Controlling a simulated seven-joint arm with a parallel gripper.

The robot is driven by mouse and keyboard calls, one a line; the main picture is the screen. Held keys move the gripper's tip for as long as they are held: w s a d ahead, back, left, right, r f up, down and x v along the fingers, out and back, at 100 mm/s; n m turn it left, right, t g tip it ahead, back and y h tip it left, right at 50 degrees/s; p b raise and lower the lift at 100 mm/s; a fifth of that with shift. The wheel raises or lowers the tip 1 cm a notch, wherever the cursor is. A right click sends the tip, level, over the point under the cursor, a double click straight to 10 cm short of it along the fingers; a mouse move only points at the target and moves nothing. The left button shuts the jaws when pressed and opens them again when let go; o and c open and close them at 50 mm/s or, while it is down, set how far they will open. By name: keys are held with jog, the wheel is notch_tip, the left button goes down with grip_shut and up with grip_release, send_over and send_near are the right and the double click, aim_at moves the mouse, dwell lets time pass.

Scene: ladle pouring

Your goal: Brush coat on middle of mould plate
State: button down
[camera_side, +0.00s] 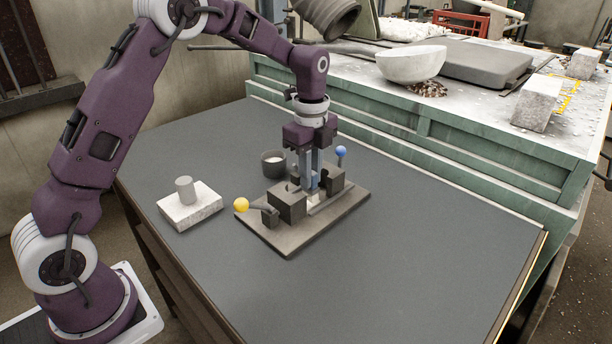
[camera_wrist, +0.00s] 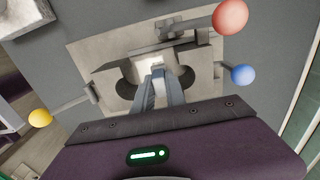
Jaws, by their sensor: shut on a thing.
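The mould plate (camera_side: 330,212) is a flat grey-brown base on the dark table, with dark blocks on it. A yellow ball handle (camera_side: 241,205) and a blue ball handle (camera_side: 341,151) stick out from it; a red ball handle (camera_wrist: 230,17) shows in the wrist view. My gripper (camera_side: 314,188) points down over the middle of the plate, between two notched blocks (camera_wrist: 122,80). Its fingers are close together on the brush, which they mostly hide. A small pale patch shows at the fingertips. I cannot tell whether the brush touches the plate.
A dark cup (camera_side: 273,164) with white contents stands behind the plate. A pale block (camera_side: 190,208) with a grey cylinder (camera_side: 185,189) on it is at the left. The table's front right is clear. A green bench (camera_side: 430,130) with a white bowl (camera_side: 411,64) stands behind.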

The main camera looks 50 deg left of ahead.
jog(key=shift+s, duration=1.2)
jog(key=shift+w, duration=1.3)
jog(key=shift+s+r, duration=0.1)
jog(key=shift+s+r, duration=0.3)
jog(key=shift+r, duration=0.2)
jog(key=shift+s+r, duration=0.25)
jog(key=shift+r, duration=0.25)
notch_tip(320, 180, up, 10)
jog(key=shift+f, duration=0.15)
jog(key=shift+f, duration=5.35)
